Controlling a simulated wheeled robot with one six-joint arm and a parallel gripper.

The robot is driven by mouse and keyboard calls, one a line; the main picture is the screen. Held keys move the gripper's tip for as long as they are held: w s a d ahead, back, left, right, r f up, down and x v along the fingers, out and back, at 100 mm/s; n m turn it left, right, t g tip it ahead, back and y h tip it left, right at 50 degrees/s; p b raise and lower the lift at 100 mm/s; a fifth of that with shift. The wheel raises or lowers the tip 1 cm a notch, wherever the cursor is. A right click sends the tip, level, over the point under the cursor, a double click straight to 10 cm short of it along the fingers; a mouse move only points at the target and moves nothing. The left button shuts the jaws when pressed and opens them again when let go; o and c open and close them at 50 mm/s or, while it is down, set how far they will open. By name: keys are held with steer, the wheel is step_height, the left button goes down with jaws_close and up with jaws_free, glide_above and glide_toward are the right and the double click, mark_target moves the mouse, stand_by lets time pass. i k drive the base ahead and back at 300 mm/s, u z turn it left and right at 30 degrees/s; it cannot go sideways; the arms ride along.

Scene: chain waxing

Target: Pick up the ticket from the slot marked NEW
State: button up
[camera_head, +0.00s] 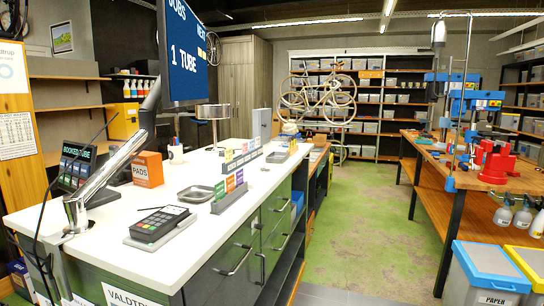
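A low dark holder (230,203) with coloured cards in green, purple and orange stands on the white counter (190,255), right of a small grey tray. A longer rack (241,158) with several coloured labels stands farther back on the same counter. The labels on both are too small to read, so I cannot tell which slot is marked NEW, and no ticket can be made out for sure. My gripper is not in view.
A card terminal (160,222), a grey tray (196,194) and an orange PADS box (148,169) stand on the counter. A screen (186,55) hangs above it. A workbench (455,175) and bins (487,270) stand right. The green floor (365,225) between is clear.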

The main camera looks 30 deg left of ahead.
mark_target(229, 152)
steer(key=i, duration=1.5)
steer(key=u, duration=0.4)
